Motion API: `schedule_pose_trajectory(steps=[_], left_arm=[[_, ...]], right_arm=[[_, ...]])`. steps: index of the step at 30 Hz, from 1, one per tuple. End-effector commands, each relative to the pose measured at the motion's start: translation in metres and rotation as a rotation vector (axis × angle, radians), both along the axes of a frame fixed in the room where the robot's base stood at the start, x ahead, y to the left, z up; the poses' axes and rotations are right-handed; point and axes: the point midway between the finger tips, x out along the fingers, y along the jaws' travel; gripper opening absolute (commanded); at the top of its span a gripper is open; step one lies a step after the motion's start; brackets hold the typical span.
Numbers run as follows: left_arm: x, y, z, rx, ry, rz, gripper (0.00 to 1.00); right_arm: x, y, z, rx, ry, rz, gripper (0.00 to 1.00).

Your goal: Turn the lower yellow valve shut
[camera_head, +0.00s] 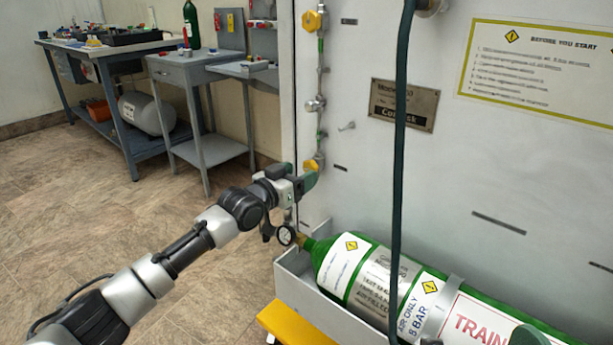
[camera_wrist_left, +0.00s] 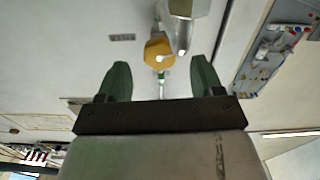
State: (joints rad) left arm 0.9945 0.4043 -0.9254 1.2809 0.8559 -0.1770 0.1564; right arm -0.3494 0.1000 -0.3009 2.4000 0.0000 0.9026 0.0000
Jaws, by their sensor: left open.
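The lower yellow valve (camera_head: 314,161) sits low on the vertical pipe at the left edge of the white panel. My left gripper (camera_head: 309,182) is just below and beside it, reaching in from the left. In the left wrist view the yellow valve (camera_wrist_left: 155,50) appears just beyond the gap between the two green fingertips of my open left gripper (camera_wrist_left: 160,66). I see no finger touching it. A silver fitting (camera_wrist_left: 183,20) partly overlaps it there.
An upper yellow valve (camera_head: 312,21) is higher on the same pipe. A pressure gauge (camera_head: 286,235) sits below my gripper, by the neck of a green cylinder (camera_head: 335,265) in a grey tray. A dark hose (camera_head: 401,150) hangs before the panel. The floor at left is clear.

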Motion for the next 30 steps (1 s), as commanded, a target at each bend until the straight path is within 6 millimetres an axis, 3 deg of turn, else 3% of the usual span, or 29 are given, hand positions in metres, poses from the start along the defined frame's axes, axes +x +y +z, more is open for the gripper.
schedule_pose_trajectory(steps=[7, 19, 28, 30], left_arm=[[0.022, -0.016, -0.002, 0.0, 0.0, -0.001, 0.67], [0.026, -0.019, 0.0, 0.001, 0.001, 0.0, 0.67], [0.026, -0.019, 0.0, 0.001, 0.001, 0.0, 0.21], [0.026, -0.019, 0.0, 0.001, 0.001, 0.0, 0.17]], right_arm=[[0.0, 0.0, -0.016, -0.001, 0.002, -0.001, 0.67], [0.0, 0.0, -0.017, -0.001, 0.003, 0.0, 0.67], [0.0, 0.0, -0.017, -0.001, 0.003, 0.0, 0.67], [0.0, 0.0, -0.017, -0.001, 0.004, 0.0, 0.67]])
